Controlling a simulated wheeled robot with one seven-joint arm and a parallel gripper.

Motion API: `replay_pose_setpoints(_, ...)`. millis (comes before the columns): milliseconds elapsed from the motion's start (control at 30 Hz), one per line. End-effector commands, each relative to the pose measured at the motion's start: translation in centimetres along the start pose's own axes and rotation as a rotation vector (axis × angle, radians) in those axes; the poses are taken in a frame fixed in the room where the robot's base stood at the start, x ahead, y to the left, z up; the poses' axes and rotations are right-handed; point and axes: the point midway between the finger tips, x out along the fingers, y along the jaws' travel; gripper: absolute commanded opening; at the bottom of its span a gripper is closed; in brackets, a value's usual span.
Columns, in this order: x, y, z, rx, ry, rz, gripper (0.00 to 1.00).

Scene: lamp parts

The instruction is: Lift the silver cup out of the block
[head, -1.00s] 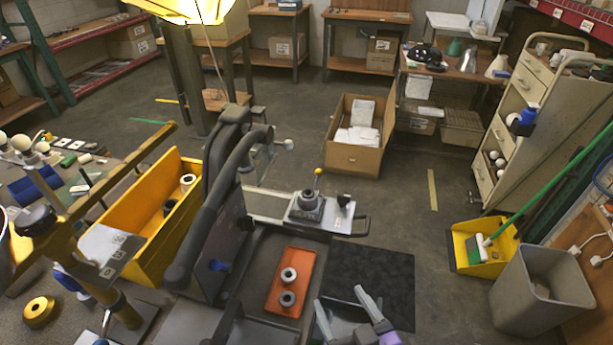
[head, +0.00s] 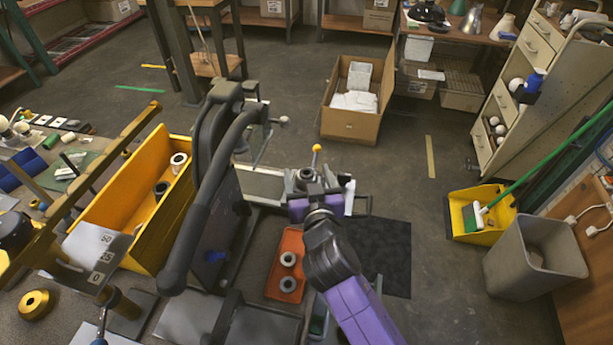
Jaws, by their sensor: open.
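The silver cup (head: 306,174) shows in the head view just beyond my gripper, at the block on the metal plate in the middle. The block is mostly hidden behind my gripper, and so is the lower part of the cup. My gripper (head: 320,190) reaches out over the plate and is open. One pale finger shows to the right of the cup; the other is hard to make out. I cannot tell whether the fingers are around the cup or only near it.
A yellow-knobbed stick (head: 316,156) stands just behind the cup. A black press-like frame (head: 208,165) rises close on the left. An orange tray (head: 287,248) with two grey rings lies nearer. A yellow bin (head: 130,205) is further left; a dark mat (head: 388,250) lies right.

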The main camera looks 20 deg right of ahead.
Motion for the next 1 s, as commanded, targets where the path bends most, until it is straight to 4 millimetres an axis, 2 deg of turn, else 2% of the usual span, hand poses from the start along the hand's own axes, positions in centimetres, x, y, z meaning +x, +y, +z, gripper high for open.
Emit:
replay_pose_setpoints(233,3.2,-0.2,0.1,0.000,0.001,0.000,0.72)
replay_pose_setpoints(567,3.8,-0.2,0.3,0.000,0.001,-0.001,0.72)
replay_pose_setpoints(900,3.7,-0.2,0.3,0.000,0.001,-0.001,0.08)
replay_pose_setpoints(1000,3.7,-0.2,0.2,0.000,0.002,-0.001,0.07)
